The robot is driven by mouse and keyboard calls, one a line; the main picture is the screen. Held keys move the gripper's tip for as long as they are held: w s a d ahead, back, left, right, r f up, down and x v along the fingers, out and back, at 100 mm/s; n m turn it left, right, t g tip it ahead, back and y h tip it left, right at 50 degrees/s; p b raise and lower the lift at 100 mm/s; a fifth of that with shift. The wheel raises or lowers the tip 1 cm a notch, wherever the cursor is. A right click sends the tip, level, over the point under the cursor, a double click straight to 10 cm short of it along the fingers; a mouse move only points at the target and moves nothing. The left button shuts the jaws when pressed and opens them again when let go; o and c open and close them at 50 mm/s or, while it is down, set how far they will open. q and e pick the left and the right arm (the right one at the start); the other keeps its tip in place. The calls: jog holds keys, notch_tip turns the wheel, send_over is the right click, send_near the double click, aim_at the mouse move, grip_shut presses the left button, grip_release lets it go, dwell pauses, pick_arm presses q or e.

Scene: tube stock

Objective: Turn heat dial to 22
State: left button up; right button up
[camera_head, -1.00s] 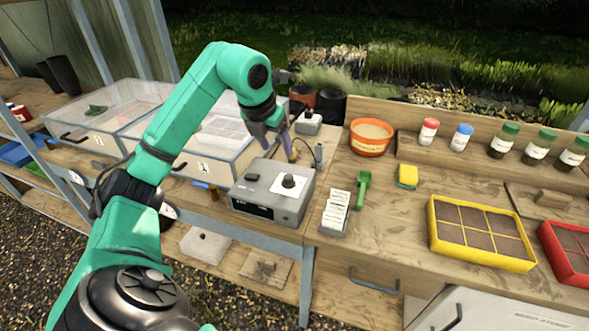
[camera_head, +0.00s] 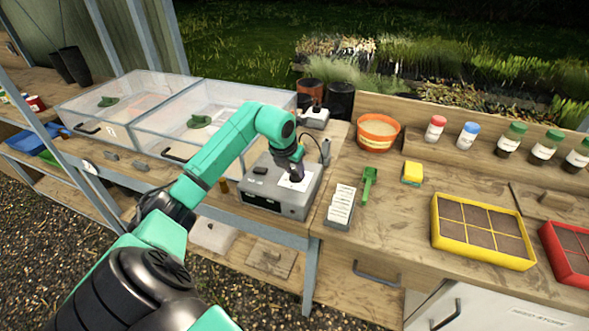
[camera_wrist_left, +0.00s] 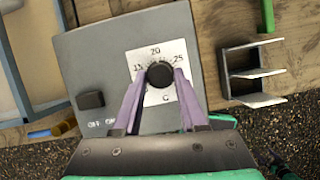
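The grey control box (camera_head: 262,199) stands on the bench under my left gripper. Its black heat dial (camera_wrist_left: 160,76) sits on a white scale card (camera_wrist_left: 186,50) marked 15, 20 and 25, with a C below. The dial's pointer is too small to read surely. My left gripper (camera_wrist_left: 161,72) points down over the dial, its two purple fingers apart, one on each side of the knob. Whether they touch it, I cannot tell.
A black switch (camera_wrist_left: 91,100) marked ON and OFF is on the box. A label rack (camera_head: 340,207) and green scoop (camera_head: 369,185) lie to its right. Clear-lidded trays (camera_head: 190,117) stand behind left. A cable (camera_head: 325,150) rises behind the box.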

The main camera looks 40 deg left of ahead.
pick_arm(q)
grip_shut()
jog(key=shift+a+f+m+h+b, duration=0.25)
jog(key=shift+m+h+b, duration=0.25)
jog(key=shift+m+b, duration=0.6)
jog(key=m, duration=0.1)
jog(key=m+h, duration=0.1)
jog(key=shift+r+m, duration=0.25)
jog(key=shift+m, duration=0.05)
jog(key=o, duration=0.6)
grip_release()
jog(key=shift+r, duration=0.1)
